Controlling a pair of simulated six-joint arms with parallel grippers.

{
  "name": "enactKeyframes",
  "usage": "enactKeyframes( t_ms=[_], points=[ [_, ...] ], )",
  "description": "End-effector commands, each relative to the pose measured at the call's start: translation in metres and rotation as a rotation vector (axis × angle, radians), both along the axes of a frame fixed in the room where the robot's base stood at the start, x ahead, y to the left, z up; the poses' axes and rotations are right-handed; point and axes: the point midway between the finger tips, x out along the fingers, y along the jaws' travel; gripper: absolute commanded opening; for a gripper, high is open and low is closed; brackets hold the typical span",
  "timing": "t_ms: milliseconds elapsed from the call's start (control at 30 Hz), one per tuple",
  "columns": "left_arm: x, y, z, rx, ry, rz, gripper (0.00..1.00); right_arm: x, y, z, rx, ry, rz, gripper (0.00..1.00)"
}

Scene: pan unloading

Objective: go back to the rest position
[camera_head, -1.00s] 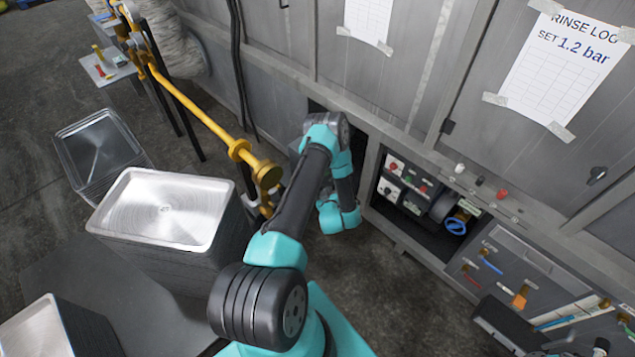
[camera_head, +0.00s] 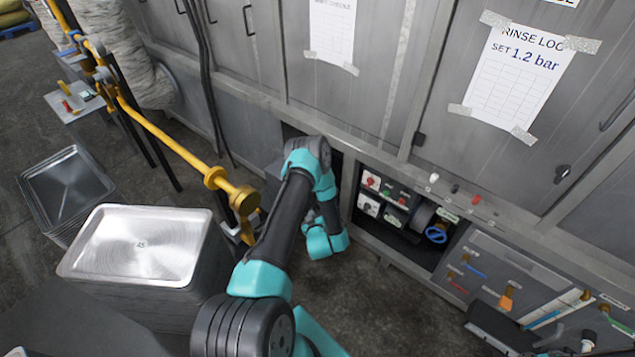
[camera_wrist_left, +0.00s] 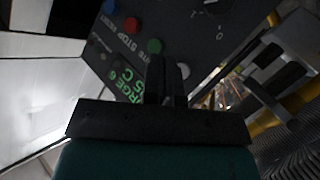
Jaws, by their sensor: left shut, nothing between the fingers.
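My left arm reaches up from the bottom of the head view and bends down at its far end, in front of the machine's low opening. Its teal wrist part hangs by the machine front; the fingers cannot be made out there. In the left wrist view my left gripper (camera_wrist_left: 168,72) is shut and empty. Its two dark fingers lie close together in front of a dark control panel (camera_wrist_left: 205,25) with red, green and white buttons and green lettering. I cannot tell whether the fingertips touch the panel. My right gripper is not in view.
A tall stack of metal pans (camera_head: 140,245) stands left of my arm, with a lower stack (camera_head: 65,190) behind it. A yellow pipe (camera_head: 170,135) ends close to the arm's left side. The recess with a blue handwheel (camera_head: 437,234) is at the right. Floor shows below it.

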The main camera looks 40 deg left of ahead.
Motion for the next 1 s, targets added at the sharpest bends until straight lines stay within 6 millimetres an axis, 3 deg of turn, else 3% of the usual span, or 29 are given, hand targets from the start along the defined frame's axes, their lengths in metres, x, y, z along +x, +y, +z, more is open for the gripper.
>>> enactKeyframes(
  t_ms=[200, 367, 533, 667, 867, 1000],
  points=[
    [0.003, -0.004, 0.001, -0.014, 0.012, -0.017, 0.0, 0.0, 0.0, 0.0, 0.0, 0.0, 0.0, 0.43],
    [0.016, -0.032, 0.009, -0.097, 0.084, -0.123, 0.0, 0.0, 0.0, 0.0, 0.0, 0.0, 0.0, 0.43],
    [0.026, -0.096, 0.026, -0.248, 0.25, -0.352, 0.0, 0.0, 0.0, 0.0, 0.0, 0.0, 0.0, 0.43],
    [0.016, -0.153, 0.044, -0.359, 0.41, -0.559, 0.0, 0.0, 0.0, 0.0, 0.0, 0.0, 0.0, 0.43],
    [-0.03, -0.235, 0.083, -0.491, 0.675, -0.884, 0.0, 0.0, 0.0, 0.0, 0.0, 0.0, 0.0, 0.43],
    [-0.078, -0.278, 0.114, -0.555, 0.863, -1.099, 0.0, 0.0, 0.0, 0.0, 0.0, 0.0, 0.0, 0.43]
  ],
)
